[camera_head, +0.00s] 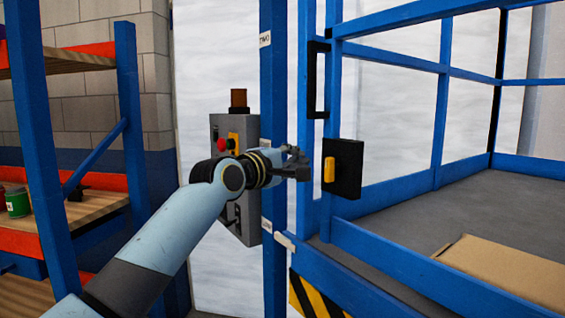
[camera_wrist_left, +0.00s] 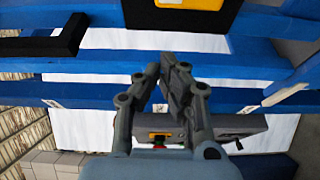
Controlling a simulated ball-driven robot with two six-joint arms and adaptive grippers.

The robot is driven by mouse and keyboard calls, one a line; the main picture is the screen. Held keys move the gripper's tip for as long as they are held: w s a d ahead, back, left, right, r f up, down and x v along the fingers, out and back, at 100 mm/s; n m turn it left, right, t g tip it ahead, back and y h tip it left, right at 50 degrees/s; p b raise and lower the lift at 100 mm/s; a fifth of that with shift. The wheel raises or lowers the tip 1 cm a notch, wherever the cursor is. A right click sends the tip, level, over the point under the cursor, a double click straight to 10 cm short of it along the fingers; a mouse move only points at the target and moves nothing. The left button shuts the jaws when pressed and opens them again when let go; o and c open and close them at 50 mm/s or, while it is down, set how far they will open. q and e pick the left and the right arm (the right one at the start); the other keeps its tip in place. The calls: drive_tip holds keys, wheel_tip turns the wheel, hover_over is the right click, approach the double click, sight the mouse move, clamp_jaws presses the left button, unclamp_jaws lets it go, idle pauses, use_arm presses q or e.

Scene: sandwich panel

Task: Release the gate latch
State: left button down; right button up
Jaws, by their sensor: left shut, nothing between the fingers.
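The gate latch is a black box (camera_head: 348,170) with a yellow handle (camera_head: 329,169), mounted on the blue gate post. The yellow handle stands upright. In the left wrist view the latch's yellow part (camera_wrist_left: 190,4) shows at the top edge, partly cut off. My left gripper (camera_head: 303,168) is shut and empty, just left of the latch with a small gap to the yellow handle. Its fingertips (camera_wrist_left: 170,58) come together in the left wrist view, below the latch and clear of it. My right gripper is in neither view.
A grey control box (camera_head: 246,226) with a red button (camera_head: 222,144) and an amber lamp (camera_head: 239,98) stands behind my left arm. A black vertical handle (camera_head: 317,80) is above the latch. A cardboard sheet (camera_head: 500,266) lies on the platform. Shelving (camera_head: 128,100) stands left.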

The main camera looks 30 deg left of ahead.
sight(333, 169)
use_arm(q)
drive_tip(key=d, duration=0.1)
drive_tip(key=d+p, duration=0.1)
drive_tip(key=d, duration=0.1)
drive_tip(key=shift+w+d+r, duration=0.1)
drive_tip(key=shift+w, duration=0.1)
drive_tip(key=shift+s+d, duration=0.2)
drive_tip(key=shift+d, duration=0.1)
drive_tip(key=shift+w, duration=0.1)
